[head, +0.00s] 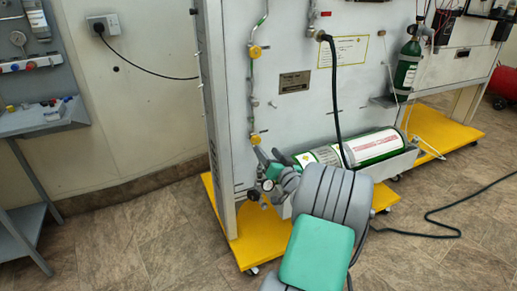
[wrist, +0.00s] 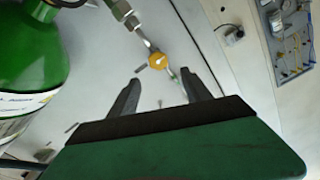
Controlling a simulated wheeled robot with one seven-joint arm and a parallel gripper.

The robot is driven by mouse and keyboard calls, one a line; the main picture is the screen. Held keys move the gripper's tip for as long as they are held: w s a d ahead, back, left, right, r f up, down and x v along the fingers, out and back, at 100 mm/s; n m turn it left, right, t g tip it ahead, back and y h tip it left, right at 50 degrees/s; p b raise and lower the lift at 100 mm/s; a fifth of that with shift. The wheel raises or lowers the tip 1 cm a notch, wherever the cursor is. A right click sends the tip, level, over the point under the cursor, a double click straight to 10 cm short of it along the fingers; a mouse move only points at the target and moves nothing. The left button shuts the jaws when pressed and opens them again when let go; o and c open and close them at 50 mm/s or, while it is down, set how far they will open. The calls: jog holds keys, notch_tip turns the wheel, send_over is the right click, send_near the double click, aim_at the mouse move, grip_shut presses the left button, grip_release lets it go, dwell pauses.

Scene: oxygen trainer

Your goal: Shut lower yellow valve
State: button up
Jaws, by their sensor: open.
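The lower yellow valve (head: 255,139) sits on a thin vertical pipe on the grey panel, low near its left edge. An upper yellow valve (head: 255,51) is on the same pipe line above. My gripper (head: 267,153) is just below and right of the lower valve, fingers toward the panel. In the wrist view, a yellow valve (wrist: 157,61), which looks like the lower one, lies just beyond and between the fingertips of my open gripper (wrist: 160,77). No contact shows. The valve has a pale mark on its face; its handle angle is hard to tell.
A green and white cylinder (head: 362,149) lies in a grey tray right of my gripper; its green end (wrist: 30,60) fills the left of the wrist view. A gauge (head: 267,185) is below. A black hose (head: 334,90) hangs on the panel. The yellow base (head: 228,213) juts out.

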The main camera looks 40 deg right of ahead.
aim_at(257, 141)
jog(key=w+n, duration=0.2)
jog(key=n, duration=0.1)
jog(key=w+d+n, duration=0.1)
jog(key=w+n, duration=0.1)
jog(key=w, duration=0.1)
jog(key=w+d+n, duration=0.1)
jog(key=w+n, duration=0.1)
jog(key=n, duration=0.1)
jog(key=shift+w+f+n+b, duration=0.3)
jog(key=shift+w+f+b, duration=0.05)
jog(key=shift+f+b, duration=0.05)
jog(key=shift+c, duration=0.5)
grip_shut()
